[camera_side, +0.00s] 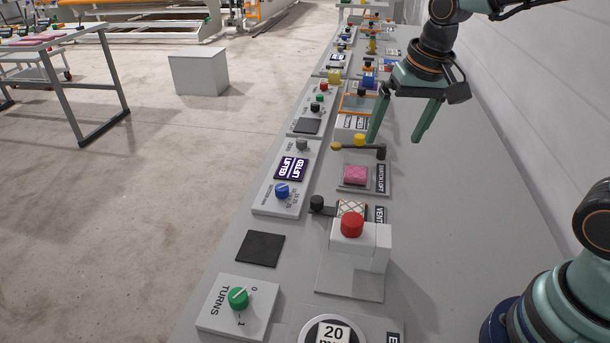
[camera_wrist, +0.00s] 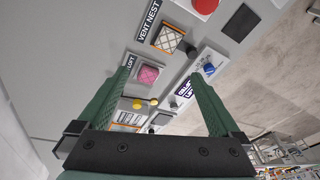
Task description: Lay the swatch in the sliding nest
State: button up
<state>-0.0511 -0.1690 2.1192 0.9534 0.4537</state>
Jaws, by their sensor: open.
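A pink quilted swatch (camera_side: 355,175) lies on a small grey plate whose label ends in "LOFT". It also shows in the wrist view (camera_wrist: 149,74), between my fingertips in the picture. My gripper (camera_side: 397,140) is open and empty above the bench, apart from the pink swatch. A cross-hatched pale pad with orange edges (camera_wrist: 168,39) sits beside the label "VENT NEST". In the side view it is partly hidden by the red-button block. An orange frame (camera_side: 347,103) stands farther along the bench. I cannot tell which of these is the sliding nest.
A white block with a red button (camera_side: 352,224) stands nearer on the bench. A lever with a yellow knob (camera_side: 337,146) is beside the pink swatch. Panels with knobs and a "LIFTED" display (camera_side: 291,168) line the left edge. The bench's right side is largely clear.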

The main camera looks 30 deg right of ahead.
jog(key=s+d+r+n+t, duration=0.1)
jog(key=s+r+n+t, duration=0.1)
jog(key=s+n, duration=0.2)
jog(key=shift+s+d+r+n+t, duration=0.3)
jog(key=shift+s+d+t, duration=0.1)
jog(key=shift+s, duration=1.35)
